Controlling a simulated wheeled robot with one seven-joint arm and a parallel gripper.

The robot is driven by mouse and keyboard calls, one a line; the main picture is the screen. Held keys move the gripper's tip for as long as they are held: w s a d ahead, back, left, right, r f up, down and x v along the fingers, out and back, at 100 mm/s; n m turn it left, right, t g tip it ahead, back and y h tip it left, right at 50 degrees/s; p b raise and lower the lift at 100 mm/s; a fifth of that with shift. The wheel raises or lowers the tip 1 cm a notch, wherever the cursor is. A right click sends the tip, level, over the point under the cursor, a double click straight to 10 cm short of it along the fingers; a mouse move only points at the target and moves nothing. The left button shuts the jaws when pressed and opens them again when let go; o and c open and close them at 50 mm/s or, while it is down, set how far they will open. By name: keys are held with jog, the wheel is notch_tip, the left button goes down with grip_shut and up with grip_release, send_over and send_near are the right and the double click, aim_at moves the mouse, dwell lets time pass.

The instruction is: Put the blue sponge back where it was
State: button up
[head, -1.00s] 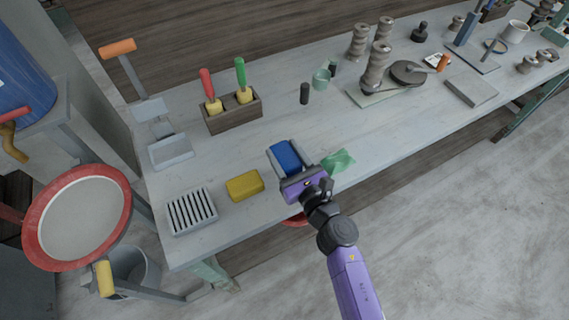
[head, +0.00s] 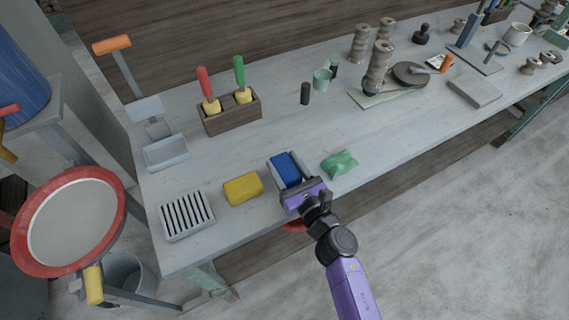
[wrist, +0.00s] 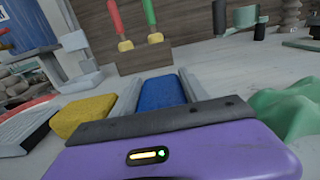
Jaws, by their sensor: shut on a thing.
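The blue sponge (head: 287,168) is between the two grey fingers of my gripper (head: 285,160), over the front part of the bench. It also shows in the wrist view (wrist: 162,92), with a finger along each side. My gripper is shut on it. I cannot tell whether its underside touches the bench. The yellow sponge (head: 243,189) lies on the bench to the left of my gripper. A slotted grey rack (head: 187,216) lies farther left, near the bench's corner. A crumpled green cloth (head: 340,164) lies just right of my gripper.
A wooden block (head: 230,111) with red- and green-handled tools stands behind. A grey dustpan-like tray (head: 166,153) is at the left. A black cylinder (head: 305,93) and a green cup (head: 322,79) stand farther back. The bench (head: 260,145) is bare between the block and my gripper.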

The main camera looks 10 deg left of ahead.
jog(key=shift+f, duration=0.1)
jog(key=o, duration=1.4)
jog(key=shift+f, duration=0.15)
jog(key=shift+o, duration=0.2)
jog(key=shift+r+p, duration=0.6)
jog(key=shift+p, duration=0.05)
jog(key=v, duration=1)
jog(key=shift+s+d, duration=0.2)
jog(key=shift+s, duration=0.1)
jog(key=shift+s+d+r, duration=0.15)
jog(key=shift+s+d, duration=0.25)
jog(key=shift+s, duration=0.15)
